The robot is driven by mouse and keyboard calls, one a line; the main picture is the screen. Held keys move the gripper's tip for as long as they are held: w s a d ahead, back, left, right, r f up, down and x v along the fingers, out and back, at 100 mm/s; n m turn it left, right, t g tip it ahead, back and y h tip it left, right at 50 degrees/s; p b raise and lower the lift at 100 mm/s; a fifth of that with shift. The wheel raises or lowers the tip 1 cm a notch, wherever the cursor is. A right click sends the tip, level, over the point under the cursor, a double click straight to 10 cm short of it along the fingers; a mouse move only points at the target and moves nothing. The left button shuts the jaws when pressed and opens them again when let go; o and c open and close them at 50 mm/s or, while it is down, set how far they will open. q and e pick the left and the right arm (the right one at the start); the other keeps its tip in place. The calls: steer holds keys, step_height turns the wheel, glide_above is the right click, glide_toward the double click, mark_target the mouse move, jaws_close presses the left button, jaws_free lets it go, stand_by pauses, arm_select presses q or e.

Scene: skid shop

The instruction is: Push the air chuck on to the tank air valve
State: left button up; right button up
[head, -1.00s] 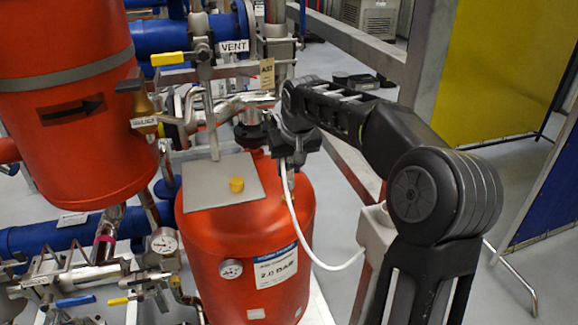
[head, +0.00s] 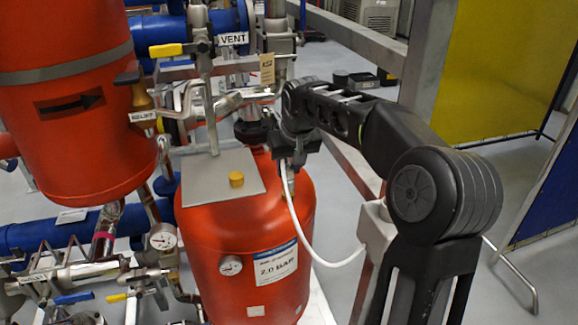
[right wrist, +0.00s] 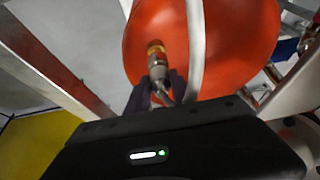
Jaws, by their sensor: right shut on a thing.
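The orange tank (head: 235,235) with the 2.0 BAR label stands at the centre bottom; its surface also fills the top of the right wrist view (right wrist: 235,60). My right gripper (head: 286,158) is above the tank's right side, pointing down. In the right wrist view its dark fingers are shut on the air chuck (right wrist: 158,68), a silvery metal fitting. A brass piece (right wrist: 155,46) sits at the chuck's far end, against the tank in the picture; I cannot tell whether it is the tank air valve or part of the chuck, nor whether they touch. My left gripper is out of view.
A white hose (head: 297,215) loops from near the gripper to a grey box (head: 376,232) on the right. Pipes and valves crowd the left; a metal frame (head: 345,40) runs behind.

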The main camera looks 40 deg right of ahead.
steer(key=shift+f, duration=0.25)
stand_by(0.3)
steer(key=shift+f+b, duration=0.5)
steer(key=shift+b, duration=0.05)
steer(key=shift+f, duration=0.2)
stand_by(0.4)
steer(key=o, duration=1.4)
steer(key=shift+c, duration=0.2)
steer(key=shift+r, duration=0.1)
step_height(320, 180, up, 7)
steer(key=p, duration=0.5)
steer(key=shift+r+p, duration=0.2)
steer(key=shift+p, duration=0.2)
